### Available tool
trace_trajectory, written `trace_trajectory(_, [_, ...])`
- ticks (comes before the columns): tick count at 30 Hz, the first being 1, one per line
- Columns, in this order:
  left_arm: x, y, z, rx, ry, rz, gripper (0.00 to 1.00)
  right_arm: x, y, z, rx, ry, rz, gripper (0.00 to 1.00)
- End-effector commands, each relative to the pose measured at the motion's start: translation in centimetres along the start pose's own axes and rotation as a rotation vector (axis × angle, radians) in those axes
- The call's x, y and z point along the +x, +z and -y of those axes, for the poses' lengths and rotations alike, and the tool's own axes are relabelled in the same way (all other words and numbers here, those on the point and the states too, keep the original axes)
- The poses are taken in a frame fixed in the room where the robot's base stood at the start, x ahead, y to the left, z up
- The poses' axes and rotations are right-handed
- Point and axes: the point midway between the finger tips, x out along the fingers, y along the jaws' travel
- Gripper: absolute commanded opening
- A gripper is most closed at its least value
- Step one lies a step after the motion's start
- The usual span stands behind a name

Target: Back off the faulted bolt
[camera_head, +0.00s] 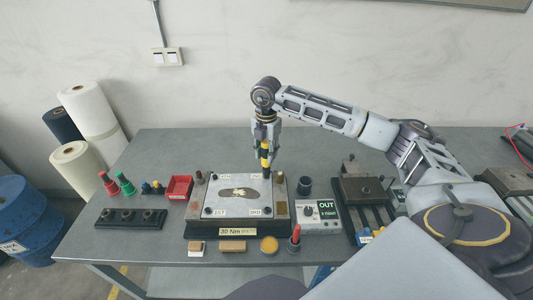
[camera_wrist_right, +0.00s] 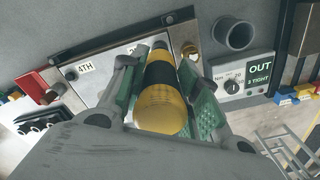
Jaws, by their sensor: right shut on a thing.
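My right gripper (camera_head: 265,140) is shut on a yellow-and-black driver (camera_head: 264,157), held upright with its lower end at the back right corner of the bolted plate (camera_head: 212,197). The driver (camera_wrist_right: 161,90) fills the middle of the right wrist view, between the green finger pads. I cannot tell whether its tip sits on the bolt there. Bolts show at the plate's other corners, with small labels; "4TH" (camera_wrist_right: 85,68) reads in the wrist view. The control box (camera_head: 320,214) reads "OUT" and "3 TIGHT" (camera_wrist_right: 258,74). My left gripper is out of view.
A dark cup (camera_head: 305,185) stands right of the plate, and a dark fixture (camera_head: 362,192) beyond it. A red bin (camera_head: 179,188), red and green cones (camera_head: 125,184) and a black socket rack (camera_head: 130,217) are left. Small blocks and a red-topped tool (camera_head: 295,239) line the front.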

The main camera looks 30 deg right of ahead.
Motion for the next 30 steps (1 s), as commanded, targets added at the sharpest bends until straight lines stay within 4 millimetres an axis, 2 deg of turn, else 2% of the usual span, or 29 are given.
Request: trace_trajectory(30, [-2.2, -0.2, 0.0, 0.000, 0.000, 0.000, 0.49, -3.8, 0.0, -0.1, 0.001, 0.005, 0.001, 0.03])
